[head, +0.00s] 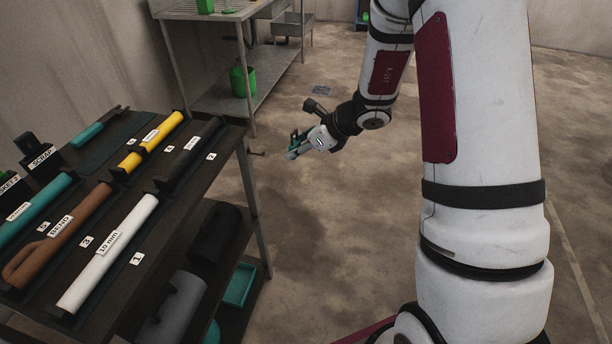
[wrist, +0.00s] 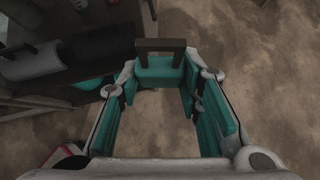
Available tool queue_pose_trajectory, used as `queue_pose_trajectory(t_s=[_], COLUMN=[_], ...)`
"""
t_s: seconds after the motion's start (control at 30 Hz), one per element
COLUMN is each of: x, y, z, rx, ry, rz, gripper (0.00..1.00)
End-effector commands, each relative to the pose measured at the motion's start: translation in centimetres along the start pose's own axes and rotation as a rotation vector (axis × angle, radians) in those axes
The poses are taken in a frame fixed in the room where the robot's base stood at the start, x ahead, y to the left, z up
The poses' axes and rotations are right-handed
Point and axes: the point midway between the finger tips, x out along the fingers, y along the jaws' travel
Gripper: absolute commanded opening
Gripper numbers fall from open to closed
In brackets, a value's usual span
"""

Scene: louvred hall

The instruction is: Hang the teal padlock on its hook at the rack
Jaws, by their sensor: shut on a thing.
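The teal padlock (wrist: 160,73) shows in the wrist view between the tips of my gripper (wrist: 160,88), with its dark square shackle (wrist: 160,44) pointing away from the palm. The teal finger pads close on its two sides. In the head view my gripper (head: 295,148) is in the air right of the rack, and the padlock is a small teal and dark patch, partly hidden by the fingers. A small brownish hook-like peg (head: 256,153) sticks out at the rack's right side, a little left of the gripper. The padlock appears apart from it.
The dark rack (head: 228,140) at left carries labelled white (head: 108,255), brown (head: 62,232), yellow (head: 152,142) and black (head: 190,155) pieces. A teal tray (head: 240,285) is below. A metal bench (head: 215,98) with a green bucket (head: 243,80) stands behind. Floor right of the rack is clear.

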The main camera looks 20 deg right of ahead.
Motion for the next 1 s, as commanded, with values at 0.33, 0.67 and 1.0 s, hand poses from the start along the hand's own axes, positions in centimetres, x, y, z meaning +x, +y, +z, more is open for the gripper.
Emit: queue_pose_trajectory(t_s=[0.33, 0.67, 1.0], x=[4.6, 5.4, 8.1], y=[-2.4, -2.3, -1.4], z=[-6.3, -6.8, -4.1], rx=[-0.141, -0.174, -0.175], ry=[-0.001, -0.001, -0.001], rz=[0.140, 0.171, 0.171], gripper=[0.00, 0.00, 0.00])
